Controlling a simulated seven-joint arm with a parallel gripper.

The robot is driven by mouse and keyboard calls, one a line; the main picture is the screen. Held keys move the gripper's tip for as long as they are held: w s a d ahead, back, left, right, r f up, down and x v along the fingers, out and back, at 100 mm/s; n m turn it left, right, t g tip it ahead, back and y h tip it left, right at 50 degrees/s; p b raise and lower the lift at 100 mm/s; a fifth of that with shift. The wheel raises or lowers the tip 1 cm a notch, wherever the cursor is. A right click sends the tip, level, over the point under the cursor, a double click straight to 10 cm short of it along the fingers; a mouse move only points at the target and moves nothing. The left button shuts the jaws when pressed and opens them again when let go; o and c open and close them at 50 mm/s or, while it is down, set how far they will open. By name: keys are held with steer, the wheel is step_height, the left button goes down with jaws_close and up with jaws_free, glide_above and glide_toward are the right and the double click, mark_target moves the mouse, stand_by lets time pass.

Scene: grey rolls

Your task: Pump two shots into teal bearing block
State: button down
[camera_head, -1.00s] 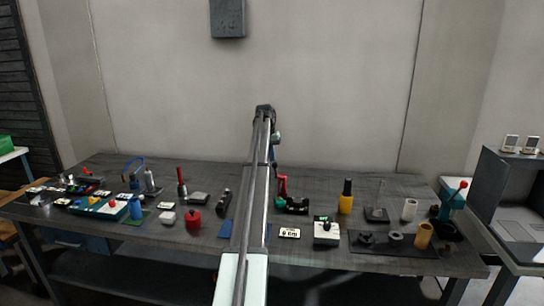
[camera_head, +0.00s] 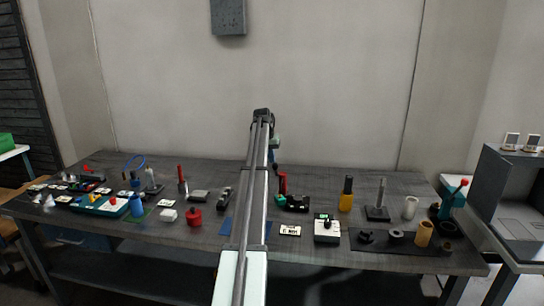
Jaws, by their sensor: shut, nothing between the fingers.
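My arm reaches away over the middle of the table, and my gripper (camera_head: 276,164) hangs at its far end, shut and empty. It is small here and partly hidden by the arm. Just below it stands a red upright piece (camera_head: 283,184), with a small teal-green part (camera_head: 281,200) at its foot, beside a black block. This part may be the teal bearing block; its shape is too small to tell. I cannot tell which thing is the pump.
A yellow bottle with a black top (camera_head: 346,194), a post on a dark base (camera_head: 379,201) and a white box (camera_head: 327,229) stand right of the arm. A teal press with a red knob (camera_head: 454,198) stands at the right end. Clutter fills the left end.

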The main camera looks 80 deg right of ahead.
steer(key=a+f+h, duration=0.7)
steer(key=f, duration=0.1)
steer(key=shift+f+m+h, duration=0.3)
steer(key=shift+f+h, duration=0.1)
stand_by(0.3)
steer(key=shift+a, duration=0.1)
stand_by(0.4)
steer(key=w+d+r+v, duration=0.1)
steer(key=v, duration=1.1)
steer(key=shift+w+r, duration=0.45)
steer(key=shift+r, duration=0.05)
